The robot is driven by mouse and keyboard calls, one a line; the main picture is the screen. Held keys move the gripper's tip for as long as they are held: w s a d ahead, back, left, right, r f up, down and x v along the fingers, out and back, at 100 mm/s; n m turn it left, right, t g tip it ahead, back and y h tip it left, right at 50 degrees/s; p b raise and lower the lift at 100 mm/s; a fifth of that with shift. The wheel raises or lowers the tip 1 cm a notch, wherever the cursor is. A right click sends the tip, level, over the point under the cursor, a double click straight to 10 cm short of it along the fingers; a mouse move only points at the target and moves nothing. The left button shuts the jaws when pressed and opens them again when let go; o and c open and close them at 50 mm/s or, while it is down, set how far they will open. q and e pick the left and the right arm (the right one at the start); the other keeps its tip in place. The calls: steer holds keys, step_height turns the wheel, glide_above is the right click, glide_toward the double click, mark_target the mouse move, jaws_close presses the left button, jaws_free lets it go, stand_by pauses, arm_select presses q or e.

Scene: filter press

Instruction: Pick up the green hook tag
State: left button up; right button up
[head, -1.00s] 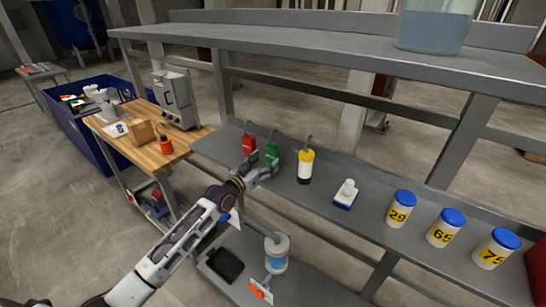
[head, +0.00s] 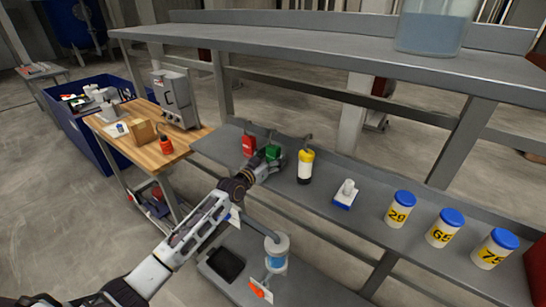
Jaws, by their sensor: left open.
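The green hook tag (head: 273,152) stands on the grey metal shelf, between a red hook tag (head: 249,145) on its left and a yellow-topped hook tag (head: 305,167) on its right. My left gripper (head: 270,161) is open and right at the green tag, in front of its lower part. The fingers hide part of the tag, and I cannot tell whether they touch it. My right gripper is not in view.
A white-and-blue item (head: 346,194) and several blue-lidded jars (head: 399,209) stand along the grey shelf (head: 322,203) to the right. A higher shelf (head: 330,60) runs above. A wooden table (head: 165,156) stands left. A black item (head: 225,264) lies below.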

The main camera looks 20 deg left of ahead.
mark_target(272, 132)
arm_select(q)
steer(key=shift+c, duration=0.3)
steer(key=c, duration=1.1)
steer(key=shift+o, duration=0.2)
steer(key=shift+r, duration=5)
